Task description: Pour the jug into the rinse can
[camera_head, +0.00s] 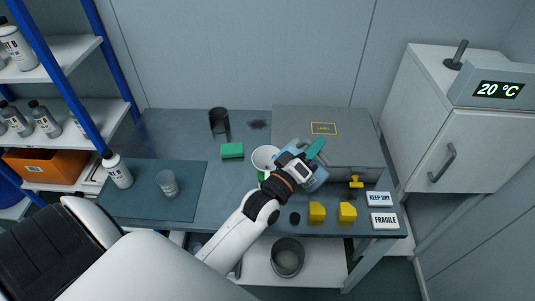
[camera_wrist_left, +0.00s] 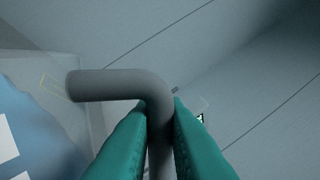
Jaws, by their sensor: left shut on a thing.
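My left gripper (camera_head: 314,152) is above the right-middle of the bench, with teal fingers. In the left wrist view the fingers (camera_wrist_left: 163,108) are shut on a bent grey handle (camera_wrist_left: 115,84). A blue body with white marks, which I take as the jug (camera_wrist_left: 38,125), shows beside it; in the head view the jug (camera_head: 318,180) is partly behind my gripper. Its tilt is unclear. A white round open vessel (camera_head: 262,153), with green below its rim, stands just left of my gripper, perhaps the rinse can. My right gripper is not in view.
A dark cup (camera_head: 219,121), green sponge (camera_head: 232,151) and clear beaker (camera_head: 167,184) are to the left. A grey case (camera_head: 350,145) lies behind my gripper. Yellow blocks (camera_head: 317,212) and signs (camera_head: 384,220) line the front right. A metal bucket (camera_head: 287,262) is below.

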